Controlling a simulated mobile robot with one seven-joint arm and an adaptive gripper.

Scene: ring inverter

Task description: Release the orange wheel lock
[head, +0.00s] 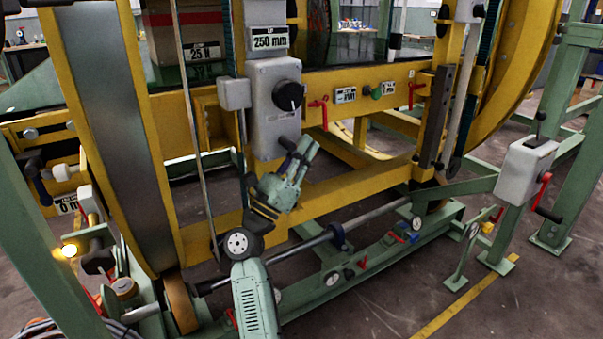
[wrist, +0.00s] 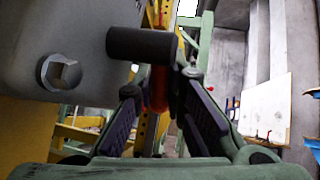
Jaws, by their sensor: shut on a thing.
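My gripper (head: 299,152) is at the lower edge of a grey control box (head: 277,100) with a black knob (head: 288,95) on the yellow frame. In the wrist view, the gripper's fingers (wrist: 160,85) are shut around what looks like a lever with a black cylindrical grip (wrist: 142,44); a red part (wrist: 158,90) shows between the fingers. The fingers partly hide this lever. An orange-brown wheel (head: 180,303) stands at the lower left under the yellow ring. I cannot tell which part is its lock.
Red levers (head: 319,110) sit on the yellow crossbeam. A grey box with a red, black-gripped crank (head: 542,188) stands at the right. A green base with a steel shaft (head: 375,215) runs below my arm.

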